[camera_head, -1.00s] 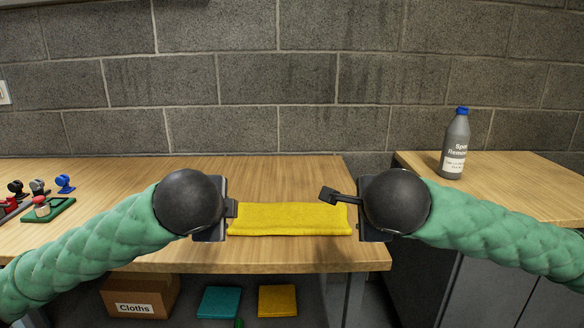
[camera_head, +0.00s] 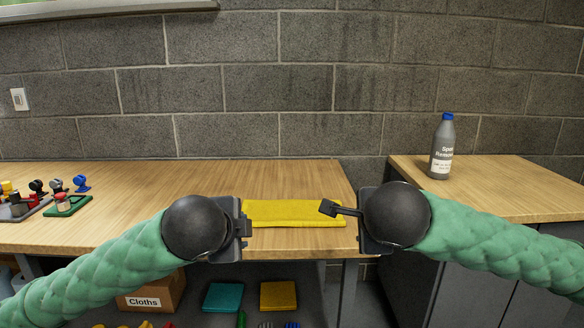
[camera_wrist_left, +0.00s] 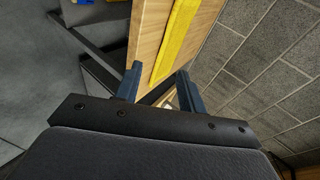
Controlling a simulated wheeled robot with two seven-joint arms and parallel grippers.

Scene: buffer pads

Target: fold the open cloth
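The yellow cloth (camera_head: 292,213) lies as a flat, narrow strip near the front edge of the wooden bench. It also shows in the left wrist view (camera_wrist_left: 178,38), beyond the fingers. My left gripper (camera_head: 246,226) is in front of the cloth's left end. In the left wrist view its two blue-grey fingers (camera_wrist_left: 159,74) stand apart with nothing held between them. My right gripper (camera_head: 328,208) overlaps the cloth's right end in the head view. Only one dark finger of it shows clearly, pointing left, so its opening is unclear. I see no cloth lifted.
The wooden bench (camera_head: 200,180) is clear behind the cloth. Small coloured items on a green pad (camera_head: 70,206) stand at its left. Below are a Cloths box (camera_head: 150,292), a teal cloth (camera_head: 222,297) and another yellow cloth (camera_head: 278,295).

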